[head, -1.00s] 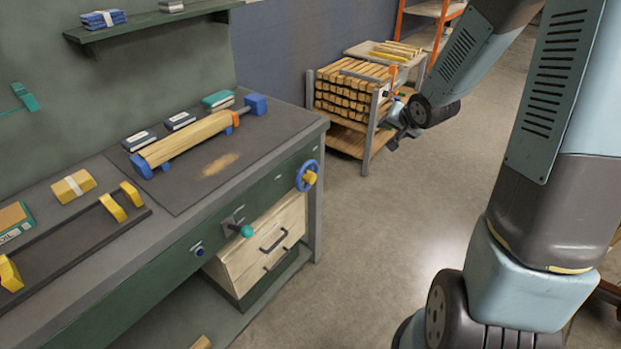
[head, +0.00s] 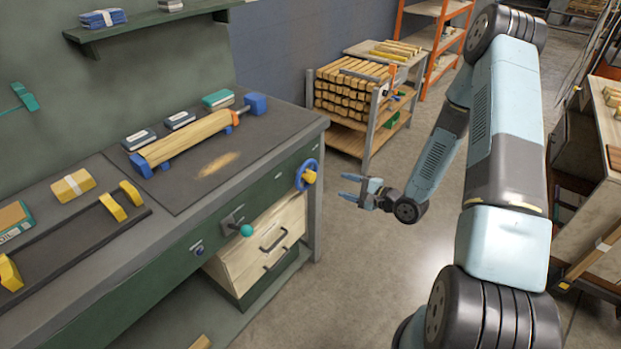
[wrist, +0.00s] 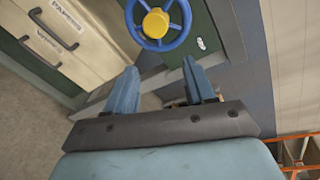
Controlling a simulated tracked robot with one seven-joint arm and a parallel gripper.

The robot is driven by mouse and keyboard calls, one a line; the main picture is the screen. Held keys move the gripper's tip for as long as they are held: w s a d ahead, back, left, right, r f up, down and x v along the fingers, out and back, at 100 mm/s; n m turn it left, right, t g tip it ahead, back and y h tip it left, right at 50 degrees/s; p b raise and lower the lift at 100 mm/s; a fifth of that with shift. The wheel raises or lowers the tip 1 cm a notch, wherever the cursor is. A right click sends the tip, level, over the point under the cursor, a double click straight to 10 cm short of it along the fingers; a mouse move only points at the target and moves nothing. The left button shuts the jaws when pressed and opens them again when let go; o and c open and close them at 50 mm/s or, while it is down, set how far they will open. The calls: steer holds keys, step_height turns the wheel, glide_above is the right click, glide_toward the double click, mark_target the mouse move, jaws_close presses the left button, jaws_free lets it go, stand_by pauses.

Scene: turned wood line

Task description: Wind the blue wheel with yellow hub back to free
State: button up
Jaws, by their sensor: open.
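The blue wheel (head: 307,175) with its yellow hub (head: 310,176) sits on the right end of the green bench front. In the wrist view the wheel (wrist: 158,44) shows at the top, with spokes around the yellow hub (wrist: 156,22). It lies beyond my fingertips, between them in the picture. My gripper (head: 351,187) is in the air to the right of the wheel, its fingers pointing left toward the bench. In the wrist view my gripper (wrist: 162,82) is open and empty, apart from the wheel. Nothing hides the wheel.
A lever with a teal knob (head: 246,231) juts from the bench front, left of the wheel. Drawers (head: 262,245) sit below. A wood bar (head: 186,138) lies on the bench top between blue ends. A cart with stacked wood (head: 352,98) stands behind my gripper. The floor between is clear.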

mark_target(313, 179)
steer(key=w+a+m, duration=0.1)
steer(key=w+a, duration=0.1)
steer(key=a, duration=0.2)
steer(key=w+a+f+m+y, duration=0.1)
steer(key=w+a, duration=0.1)
steer(key=a, duration=0.2)
steer(key=w+a+m+t, duration=0.1)
steer(key=w+a, duration=0.1)
steer(key=a, duration=0.2)
steer(key=shift+f+y, duration=0.25)
steer(key=shift+y, duration=0.15)
steer(key=c, duration=0.8)
